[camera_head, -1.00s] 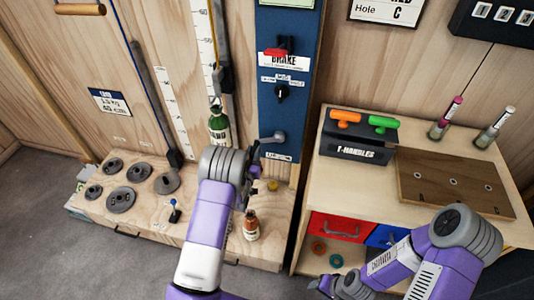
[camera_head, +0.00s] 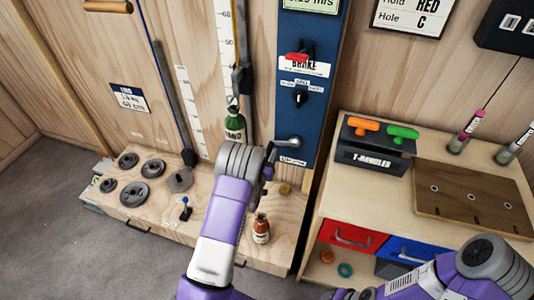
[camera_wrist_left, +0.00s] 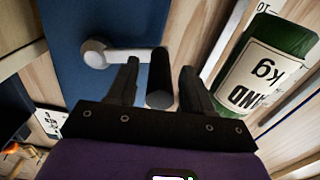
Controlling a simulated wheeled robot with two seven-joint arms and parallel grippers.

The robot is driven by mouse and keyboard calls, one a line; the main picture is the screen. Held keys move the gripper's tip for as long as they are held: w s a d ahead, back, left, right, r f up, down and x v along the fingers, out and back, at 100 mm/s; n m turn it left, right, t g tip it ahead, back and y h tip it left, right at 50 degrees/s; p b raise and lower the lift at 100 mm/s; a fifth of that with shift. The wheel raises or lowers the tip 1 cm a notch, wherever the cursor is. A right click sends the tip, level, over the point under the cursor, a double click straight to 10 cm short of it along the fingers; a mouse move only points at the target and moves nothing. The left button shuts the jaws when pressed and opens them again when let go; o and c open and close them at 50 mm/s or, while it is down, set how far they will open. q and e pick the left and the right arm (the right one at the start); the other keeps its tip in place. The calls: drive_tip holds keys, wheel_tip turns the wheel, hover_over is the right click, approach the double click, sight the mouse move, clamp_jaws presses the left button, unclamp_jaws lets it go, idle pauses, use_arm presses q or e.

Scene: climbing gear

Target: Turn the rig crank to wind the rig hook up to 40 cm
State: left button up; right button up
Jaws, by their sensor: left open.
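The rig crank (camera_head: 289,142) is a grey lever low on the blue panel (camera_head: 310,110). In the left wrist view its grey arm (camera_wrist_left: 98,53) leads to a dark cylindrical handle (camera_wrist_left: 160,80). My left gripper (camera_wrist_left: 160,88) is open, with the handle between its two fingers; gaps show on both sides. In the head view the left gripper (camera_head: 264,172) is just below the crank, partly hidden by its wrist. A green bottle (camera_head: 234,123) labelled as sand hangs beside the white scale, left of the panel. The hook above it is too small to make out.
A red brake lever (camera_head: 297,57) and a black knob (camera_head: 299,97) are higher on the panel. A brown bottle (camera_head: 261,229) and dark weight discs (camera_head: 134,193) stand on the low wooden bench. A cabinet with T-handles (camera_head: 376,145) is at right.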

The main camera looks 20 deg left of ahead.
use_arm(q)
drive_tip(key=s+p, duration=0.1)
drive_tip(key=s, duration=0.6)
drive_tip(key=shift+s+d, duration=0.25)
drive_tip(key=shift+d, duration=0.2)
drive_tip(key=s+d+f+n+g+h+p, duration=0.1)
drive_tip(key=s+d+f+g, duration=0.35)
drive_tip(key=s+f, duration=0.2)
drive_tip(key=s+d+f+g+h+p, duration=0.2)
drive_tip(key=s+d+f+g, duration=0.25)
drive_tip(key=f+g, duration=0.2)
drive_tip(key=s+d+g+h, duration=0.1)
drive_tip(key=s+d+g, duration=0.2)
drive_tip(key=s, duration=0.4)
drive_tip(key=s+d+f+g+h+p, duration=0.1)
drive_tip(key=s+d+g+h, duration=0.1)
drive_tip(key=s+d, duration=0.4)
drive_tip(key=shift+s+d+m+g, duration=0.25)
drive_tip(key=shift+s+g, duration=0.45)
drive_tip(key=shift+s, duration=0.4)
drive_tip(key=shift+a, duration=0.1)
